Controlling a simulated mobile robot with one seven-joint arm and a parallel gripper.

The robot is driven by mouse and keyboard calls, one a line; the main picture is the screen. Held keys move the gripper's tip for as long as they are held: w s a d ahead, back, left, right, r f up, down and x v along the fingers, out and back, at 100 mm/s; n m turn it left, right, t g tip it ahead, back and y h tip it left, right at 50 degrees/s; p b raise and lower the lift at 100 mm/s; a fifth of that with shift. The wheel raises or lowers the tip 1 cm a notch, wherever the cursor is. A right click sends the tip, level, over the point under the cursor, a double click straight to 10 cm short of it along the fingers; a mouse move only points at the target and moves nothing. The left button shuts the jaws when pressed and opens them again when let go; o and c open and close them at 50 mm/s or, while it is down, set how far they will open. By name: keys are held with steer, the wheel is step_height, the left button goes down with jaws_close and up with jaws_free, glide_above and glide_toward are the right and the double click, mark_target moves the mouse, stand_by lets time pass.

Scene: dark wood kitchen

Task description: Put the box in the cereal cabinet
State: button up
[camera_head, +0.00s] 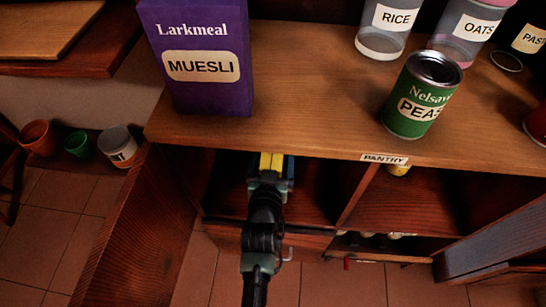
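A purple box (203,58) labelled Larkmeal MUESLI stands upright on the wooden cabinet top at the left. My arm reaches from the bottom of the picture into the left open compartment (315,195) below that top. My gripper (271,163) is inside it, just under the front edge. Something yellow shows at the gripper's end; I cannot tell whether it is part of the gripper or a thing held. The fingertips are hidden by the edge. No label for cereal is readable on the compartments.
A green PEAS can (422,95), a RICE jar (384,28) and an OATS jar (466,27) stand on the top. A PANTRY label (384,159) is on the front edge. An open door (130,235) flanks the compartment at left; another (500,238) is at right.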

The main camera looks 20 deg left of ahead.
steer(key=shift+r, duration=0.2)
steer(key=p+v, duration=0.4)
steer(key=v, duration=0.8)
steer(key=shift+p, duration=0.35)
